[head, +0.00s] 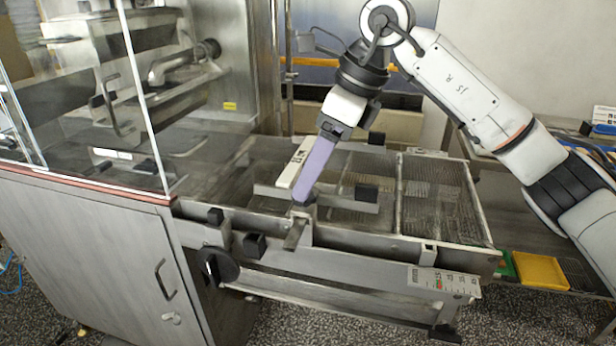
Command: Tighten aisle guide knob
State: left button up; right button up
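My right gripper (304,198) comes in from the upper right and points down at the near rail of the mesh conveyor (442,195). Its long lavender fingers overlap from this side, so their gap cannot be seen. Its dark tips are at the top of a metal bracket (297,232) on the rail; whether they touch a knob there is hidden. Black knobs show nearby: one on the guide bar (367,192), one at the far rail (376,138), and two on the near side, a square one (254,245) and a smaller one (215,215). My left gripper is not in view.
A large round black dial (218,267) sits on the machine's near side. A clear-panelled enclosure (90,100) stands at the left. A scale plate (443,281) is fixed at the front right. A yellow tray (540,269) lies beyond the conveyor's right end.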

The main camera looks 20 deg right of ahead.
jog(key=shift+x, duration=1.45)
jog(key=shift+r, duration=0.1)
jog(key=c, duration=1)
jog(key=shift+c, duration=0.2)
